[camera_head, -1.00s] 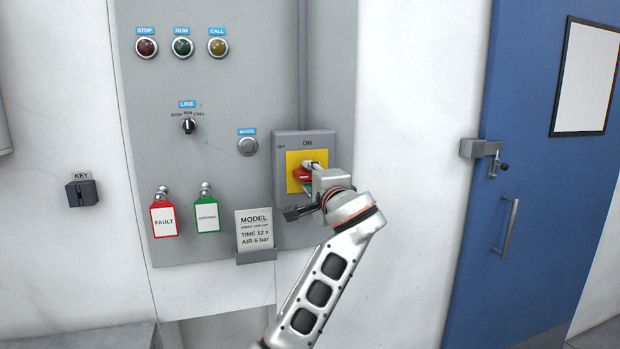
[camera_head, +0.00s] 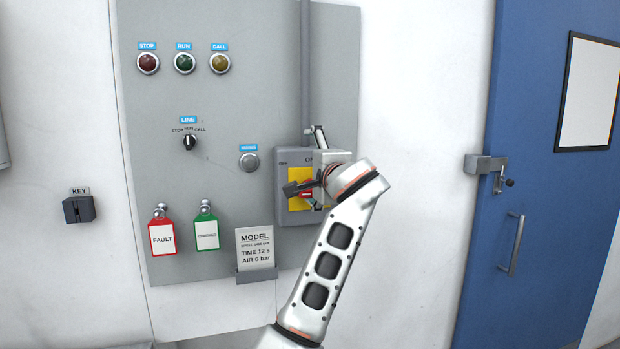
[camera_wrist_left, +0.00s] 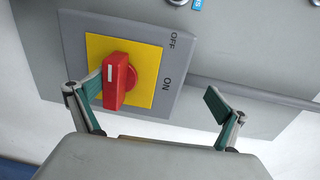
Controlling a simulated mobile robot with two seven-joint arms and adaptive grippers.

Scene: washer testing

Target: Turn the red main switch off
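The red main switch (camera_head: 306,194) sits on a yellow plate in a grey housing and is mostly hidden by my gripper in the head view. In the left wrist view the red handle (camera_wrist_left: 117,82) lies across the ON direction, with its white mark near the end on the OFF label's side. My left gripper (camera_head: 307,163) is in front of the switch with its fingers spread. In the left wrist view the gripper (camera_wrist_left: 155,100) is open. One finger is close beside the handle, and contact cannot be told. The other finger is well clear, past the ON label. My right gripper is not in view.
The grey panel (camera_head: 220,100) carries lamps, a LINE selector (camera_head: 189,142) and a round button (camera_head: 249,162). A blue door (camera_head: 515,170) stands right, beyond bare wall.

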